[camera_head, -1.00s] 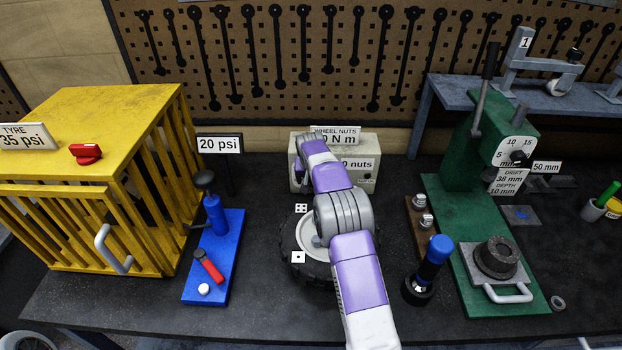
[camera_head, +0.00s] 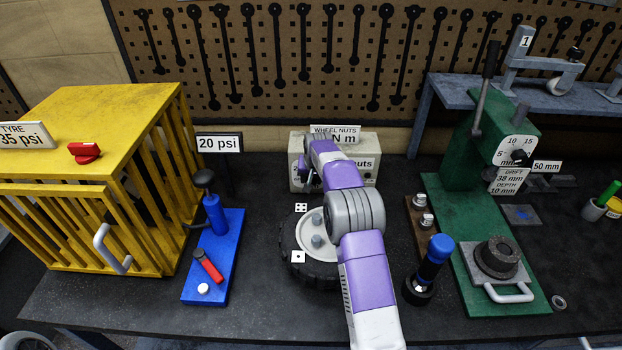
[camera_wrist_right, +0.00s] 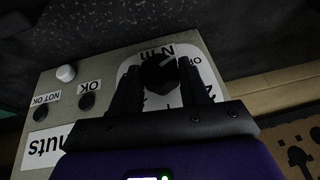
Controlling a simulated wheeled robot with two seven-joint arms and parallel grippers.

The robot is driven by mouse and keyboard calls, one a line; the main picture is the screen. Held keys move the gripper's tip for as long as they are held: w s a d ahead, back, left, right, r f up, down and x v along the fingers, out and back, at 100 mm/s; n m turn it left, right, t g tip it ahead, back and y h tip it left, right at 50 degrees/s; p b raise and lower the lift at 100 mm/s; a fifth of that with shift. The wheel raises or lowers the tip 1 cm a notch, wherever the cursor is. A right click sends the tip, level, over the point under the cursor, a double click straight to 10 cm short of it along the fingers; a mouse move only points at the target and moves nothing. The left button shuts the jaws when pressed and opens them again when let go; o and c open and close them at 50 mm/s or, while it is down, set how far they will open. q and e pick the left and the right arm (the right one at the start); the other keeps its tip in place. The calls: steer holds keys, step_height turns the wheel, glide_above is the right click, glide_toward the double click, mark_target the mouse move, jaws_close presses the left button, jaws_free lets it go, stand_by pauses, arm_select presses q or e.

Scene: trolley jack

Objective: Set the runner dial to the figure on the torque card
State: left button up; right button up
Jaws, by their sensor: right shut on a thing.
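The runner box (camera_head: 366,172) is cream and stands at the back of the bench behind the wheel. Its dial is the black knob (camera_wrist_right: 158,76) on a white scale plate with "N m" on it, in the right wrist view. My right gripper (camera_wrist_right: 160,68) is shut on this knob, with a finger at each side. The pointer and most of the scale figures are hidden or too small to read. The torque card (camera_head: 335,135) on the box reads "WHEEL NUTS" and "N m"; my arm hides its figure. My left gripper is not in view.
The box front has OK (camera_wrist_right: 87,101) and NOT OK (camera_wrist_right: 40,112) buttons and a white lamp (camera_wrist_right: 66,73). The wheel (camera_head: 309,262) lies below my right arm. A blue pump base (camera_head: 213,265) is on the left, and a green press (camera_head: 460,230) on the right.

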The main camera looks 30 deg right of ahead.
steer(key=y, duration=0.1)
steer(key=t+y+b, duration=0.1)
steer(key=b, duration=0.1)
steer(key=shift+s+d+f+m+t+y, duration=0.2)
steer(key=shift+d+f+m+t+y, duration=0.05)
steer(key=shift+d+m+t+y, duration=0.15)
steer(key=shift+t+y+b, duration=0.7)
steer(key=shift+y+b, duration=0.2)
steer(key=shift+b, duration=0.45)
steer(key=shift+r, duration=0.1)
steer(key=o, duration=1.1)
steer(key=shift+c, duration=0.2)
steer(key=v, duration=0.7)
steer(key=shift+s+r, duration=0.2)
